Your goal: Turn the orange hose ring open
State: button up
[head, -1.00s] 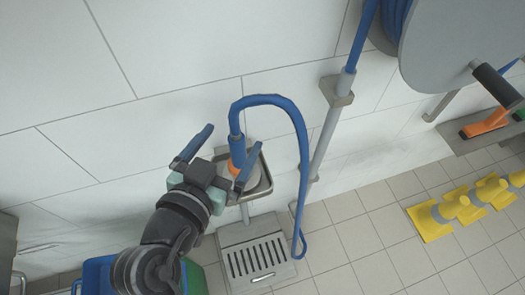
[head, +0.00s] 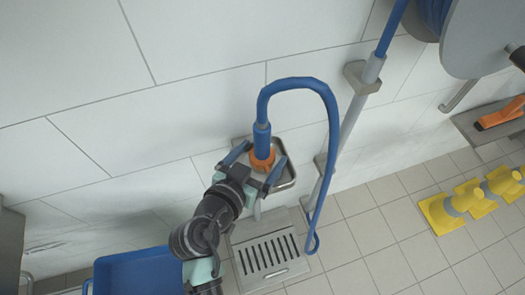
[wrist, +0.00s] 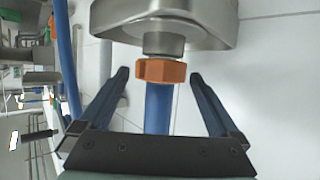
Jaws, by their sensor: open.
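The orange hose ring (head: 262,158) sits at the end of the blue hose (head: 297,84), under its thick blue end piece. In the wrist view the ring (wrist: 160,71) lies against a grey fitting (wrist: 163,45) on a metal basin (wrist: 215,22). My gripper (head: 260,152) is open, with one blue finger on each side of the ring in the head view. In the wrist view my gripper's fingertips (wrist: 159,75) stand left and right of the ring, with a visible gap on both sides. Nothing is held.
A grey pole (head: 340,140) stands right of the hose, near its hanging loop. A floor grate (head: 268,258) lies below the basin. A blue bin (head: 135,272) is at lower left. Yellow objects (head: 470,200) stand on the floor at right.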

jog(key=shift+w+d+f, duration=0.2)
jog(key=shift+w+f, duration=0.05)
jog(key=shift+w, duration=0.3)
jog(key=c, duration=1.4)
